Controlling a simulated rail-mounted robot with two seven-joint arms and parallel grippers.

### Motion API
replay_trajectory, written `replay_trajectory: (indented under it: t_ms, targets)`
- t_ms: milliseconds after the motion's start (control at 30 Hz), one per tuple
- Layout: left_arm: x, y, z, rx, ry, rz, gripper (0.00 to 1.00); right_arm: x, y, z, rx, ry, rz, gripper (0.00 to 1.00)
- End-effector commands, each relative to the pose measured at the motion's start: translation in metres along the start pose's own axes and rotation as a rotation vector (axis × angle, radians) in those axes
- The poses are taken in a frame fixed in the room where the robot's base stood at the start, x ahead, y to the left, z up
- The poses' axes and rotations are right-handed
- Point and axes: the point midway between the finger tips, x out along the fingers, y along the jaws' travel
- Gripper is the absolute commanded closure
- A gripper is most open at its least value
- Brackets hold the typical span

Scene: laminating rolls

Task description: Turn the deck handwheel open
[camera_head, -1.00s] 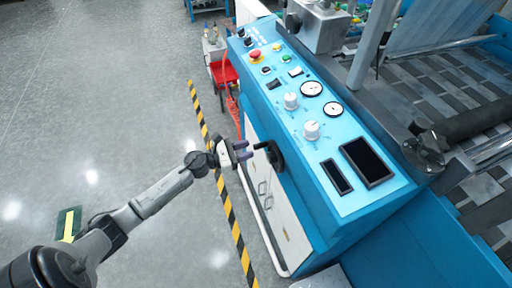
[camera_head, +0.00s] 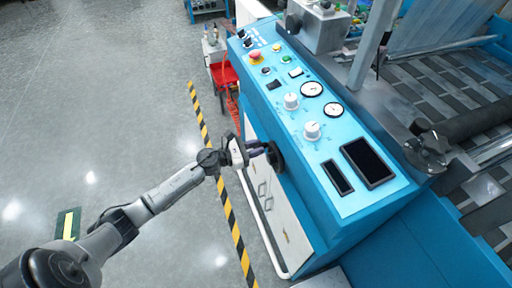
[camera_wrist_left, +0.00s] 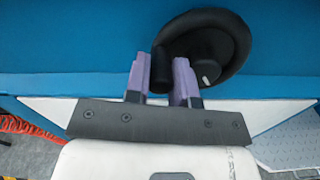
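The deck handwheel (camera_head: 275,157) is a round black wheel on the side of the blue machine cabinet, with a handle sticking out from its rim. In the left wrist view the wheel (camera_wrist_left: 222,45) fills the upper middle, and its dark handle (camera_wrist_left: 161,70) lies between the two purple fingers. My left gripper (camera_head: 255,148) is at the handle; in the left wrist view its fingers (camera_wrist_left: 161,78) close in on both sides and appear shut on it. The fingers partly hide the handle. My right gripper is not in view.
The blue control panel (camera_head: 290,65) above the wheel carries knobs, gauges, a red stop button (camera_head: 255,56) and a dark screen (camera_head: 367,163). A white rail (camera_head: 262,222) runs along the cabinet below. The grey floor at left is free.

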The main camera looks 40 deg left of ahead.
Motion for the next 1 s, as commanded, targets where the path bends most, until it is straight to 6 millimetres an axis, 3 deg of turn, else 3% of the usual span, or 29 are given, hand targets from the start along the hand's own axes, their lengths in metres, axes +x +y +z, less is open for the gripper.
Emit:
replay_trajectory:
  t_ms: [100,467,1000]
  targets:
    - [0.0,0.0,0.0,0.0,0.0,0.0,1.0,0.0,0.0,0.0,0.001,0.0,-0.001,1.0]
    - [0.0,0.001,-0.004,-0.078,0.001,0.0,1.0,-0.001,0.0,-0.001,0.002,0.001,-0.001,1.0]
    - [0.0,-0.003,-0.028,-0.557,0.003,0.001,1.0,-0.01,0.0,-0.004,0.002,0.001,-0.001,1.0]
